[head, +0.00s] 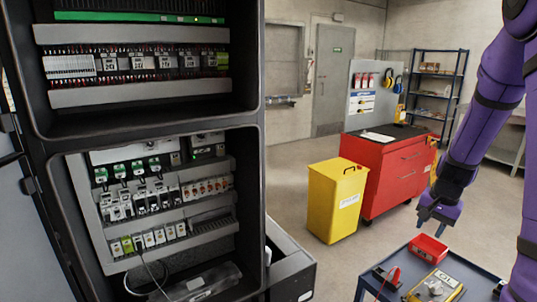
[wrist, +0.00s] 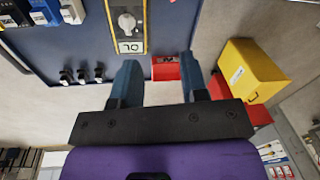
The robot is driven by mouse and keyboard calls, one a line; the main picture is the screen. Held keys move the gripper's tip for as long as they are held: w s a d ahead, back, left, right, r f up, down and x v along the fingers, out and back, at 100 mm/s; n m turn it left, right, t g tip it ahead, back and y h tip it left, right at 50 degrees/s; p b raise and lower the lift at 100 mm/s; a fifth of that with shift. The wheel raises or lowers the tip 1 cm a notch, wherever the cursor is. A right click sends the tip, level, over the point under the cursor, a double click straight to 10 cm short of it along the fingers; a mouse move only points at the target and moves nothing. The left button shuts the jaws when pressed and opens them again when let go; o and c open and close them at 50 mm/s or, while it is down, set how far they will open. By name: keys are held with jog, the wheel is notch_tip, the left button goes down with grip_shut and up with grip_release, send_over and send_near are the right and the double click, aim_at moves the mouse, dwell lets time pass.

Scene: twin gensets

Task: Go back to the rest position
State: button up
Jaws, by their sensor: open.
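My gripper (head: 439,219) hangs at the end of my purple arm on the right of the head view, above the far edge of a dark blue cart top (head: 462,268). In the wrist view my gripper (wrist: 160,82) shows two blue-grey fingers spread apart, with nothing held between them. A small red open box (head: 428,249) is on the cart just below the gripper. In the wrist view the red box (wrist: 165,70) shows beyond and between the fingertips.
An open electrical cabinet (head: 255,100) fills the left side. A yellow bin (head: 335,200) and a red tool cabinet (head: 385,170) stand behind the cart. A yellow-framed panel (head: 436,286) and a red-handled item (head: 392,276) lie on the cart. Open floor (head: 350,262) lies between cabinet and cart.

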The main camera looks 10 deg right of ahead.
jog(key=s+a+r+n+t, duration=0.1)
jog(key=s+a+r+n, duration=0.2)
jog(key=a+r, duration=0.45)
jog(key=s+a+r+n+t, duration=0.1)
jog(key=s+a+r+n, duration=0.15)
jog(key=a+r, duration=0.45)
jog(key=s+a+r+n+t, duration=0.1)
jog(key=s+a+r+n, duration=0.1)
jog(key=s+a+r, duration=0.2)
jog(key=s+a+r+n, duration=0.3)
jog(key=s+a+r, duration=0.1)
jog(key=s, duration=0.7)
jog(key=shift+t, duration=0.4)
